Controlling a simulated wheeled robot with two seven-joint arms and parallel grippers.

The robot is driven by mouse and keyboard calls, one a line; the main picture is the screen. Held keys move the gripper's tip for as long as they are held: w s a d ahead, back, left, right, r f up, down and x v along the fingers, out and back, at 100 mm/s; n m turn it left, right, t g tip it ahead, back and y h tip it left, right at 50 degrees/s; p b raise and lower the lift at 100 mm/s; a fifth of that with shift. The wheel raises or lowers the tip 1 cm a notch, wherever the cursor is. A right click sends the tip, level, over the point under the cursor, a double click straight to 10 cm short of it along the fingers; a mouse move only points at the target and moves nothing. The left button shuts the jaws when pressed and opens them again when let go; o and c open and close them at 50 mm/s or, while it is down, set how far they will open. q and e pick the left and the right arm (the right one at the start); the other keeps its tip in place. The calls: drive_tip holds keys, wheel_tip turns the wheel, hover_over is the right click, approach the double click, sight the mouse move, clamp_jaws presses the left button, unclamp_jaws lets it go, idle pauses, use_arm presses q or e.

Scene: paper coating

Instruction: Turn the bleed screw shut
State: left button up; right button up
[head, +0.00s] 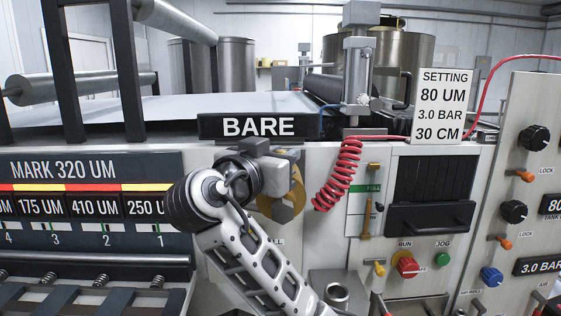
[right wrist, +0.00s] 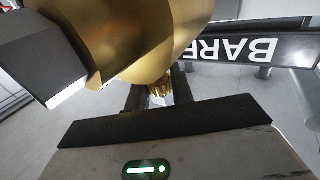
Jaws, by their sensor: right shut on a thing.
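The bleed screw (right wrist: 160,92) shows in the right wrist view as a small ridged brass knob under a large rounded brass body (right wrist: 125,45). My right gripper (right wrist: 159,98) has its two dark fingers on either side of the knob and is shut on it. In the head view my right gripper (head: 276,168) is at the machine front, just below the BARE sign. A brass disc-like part (head: 294,196) shows behind it there. The gripper and wrist hide the screw in the head view. My left gripper is not in view.
The BARE sign (head: 258,126) is close above the gripper. A red coiled hose (head: 338,175) hangs to its right. The MARK 320 UM panel (head: 85,170) is to the left. A dark grey block (right wrist: 45,50) is beside the brass body.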

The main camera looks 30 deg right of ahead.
drive_tip(key=m+g+h+b, duration=0.1)
drive_tip(key=m+g, duration=0.1)
drive_tip(key=m+g+h+b, duration=0.1)
drive_tip(key=g, duration=0.2)
drive_tip(key=shift+w+m+g, duration=0.1)
drive_tip(key=shift+m+g, duration=0.2)
drive_tip(key=shift+m, duration=0.1)
drive_tip(key=m+g+b, duration=0.1)
drive_tip(key=m+g, duration=0.1)
drive_tip(key=g, duration=0.1)
drive_tip(key=m+g+b, duration=0.1)
drive_tip(key=m+g, duration=0.1)
drive_tip(key=g, duration=0.1)
drive_tip(key=shift+g, duration=0.3)
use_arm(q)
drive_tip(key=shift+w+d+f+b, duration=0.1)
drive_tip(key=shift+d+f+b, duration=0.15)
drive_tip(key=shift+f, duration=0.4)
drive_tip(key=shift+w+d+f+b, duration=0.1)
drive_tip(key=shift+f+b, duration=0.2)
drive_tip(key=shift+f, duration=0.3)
use_arm(e)
drive_tip(key=shift+r+m+g+y, duration=0.15)
drive_tip(key=shift+m+g+y, duration=0.45)
drive_tip(key=shift+m+g, duration=0.7)
drive_tip(key=shift+g, duration=0.3)
